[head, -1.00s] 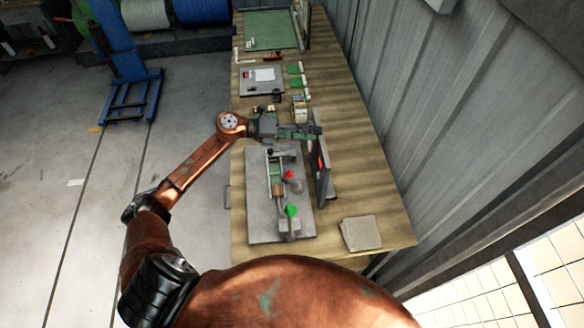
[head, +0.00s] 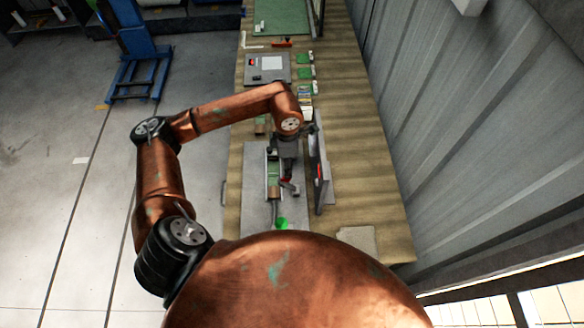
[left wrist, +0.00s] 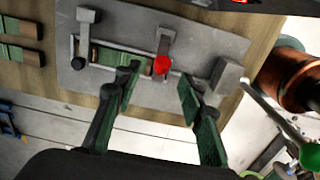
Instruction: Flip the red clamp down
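The red clamp (left wrist: 161,65) is a grey lever with a red knob on the grey fixture plate (left wrist: 215,35). In the left wrist view its lever lies across the channel, with the knob towards my fingers. My left gripper (left wrist: 158,92) is open and empty, its green-padded fingers spread either side of the knob, with no contact I can make out. In the head view my left gripper (head: 288,168) is over the fixture plate (head: 256,205) and hides most of the clamp. My right gripper is in neither view.
A green-knobbed lever (left wrist: 310,155) stands at the plate's near end. A black-knobbed clamp (left wrist: 77,63) is at the other end. An upright dark panel (head: 320,175) stands close right of the plate. A flat pad (head: 357,238) lies on the wooden table (head: 370,190).

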